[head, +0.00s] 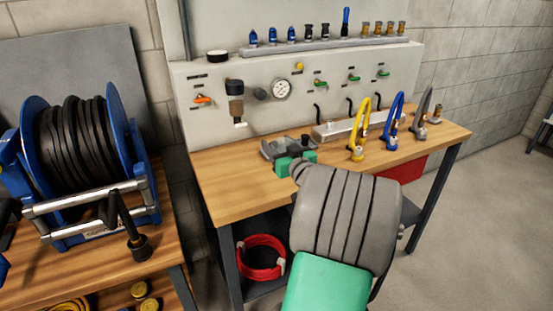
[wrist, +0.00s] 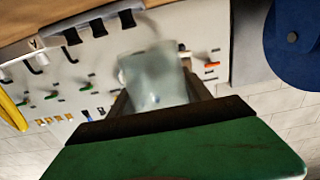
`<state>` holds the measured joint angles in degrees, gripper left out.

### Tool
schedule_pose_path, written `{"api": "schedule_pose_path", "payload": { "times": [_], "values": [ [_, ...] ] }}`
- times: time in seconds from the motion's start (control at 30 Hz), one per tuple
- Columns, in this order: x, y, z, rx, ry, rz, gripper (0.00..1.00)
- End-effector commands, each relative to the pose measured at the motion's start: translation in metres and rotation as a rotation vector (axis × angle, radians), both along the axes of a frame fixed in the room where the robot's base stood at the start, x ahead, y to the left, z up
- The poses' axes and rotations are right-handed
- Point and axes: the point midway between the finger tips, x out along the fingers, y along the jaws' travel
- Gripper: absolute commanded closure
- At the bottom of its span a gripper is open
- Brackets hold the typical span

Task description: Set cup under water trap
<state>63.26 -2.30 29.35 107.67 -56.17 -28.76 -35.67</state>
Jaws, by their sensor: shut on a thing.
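The water trap (head: 235,105) is on the grey panel in the head view, with a black top, a brownish bowl and a small white piece at its bottom. My gripper (head: 286,147) is over the left part of the wooden bench, below and to the right of the trap. In the wrist view my gripper (wrist: 158,92) is shut on a translucent pale cup (wrist: 153,75). The cup stands out between the dark fingers and covers part of the panel behind it. In the head view the cup is hard to make out among the fingers.
The bench (head: 225,163) is bare below the trap. A gauge (head: 281,89) and several valves are on the panel. Yellow (head: 364,128), blue (head: 393,122) and grey hoses stand at the right. A blue hose reel (head: 75,140) stands at the left.

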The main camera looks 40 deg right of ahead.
Motion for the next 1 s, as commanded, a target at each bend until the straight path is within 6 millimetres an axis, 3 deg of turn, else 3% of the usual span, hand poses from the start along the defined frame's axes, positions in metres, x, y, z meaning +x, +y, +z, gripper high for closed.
{"api": "schedule_pose_path", "payload": {
  "times": [0.03,0.13,0.27,0.43,0.87,0.9,1.0],
  "values": [
    [0.008,-0.005,-0.013,0.003,0.001,0.002,0.89],
    [0.018,-0.012,-0.027,0.002,-0.001,0.001,0.89],
    [0.025,-0.017,-0.037,0.001,0.0,0.001,0.89],
    [0.026,-0.019,-0.066,0.003,0.0,0.0,0.89],
    [0.025,-0.018,-0.073,-0.002,-0.001,0.0,0.89],
    [0.025,-0.018,-0.071,-0.002,-0.002,0.0,0.41],
    [0.025,-0.018,-0.071,-0.001,-0.001,0.0,0.33]
  ]
}}
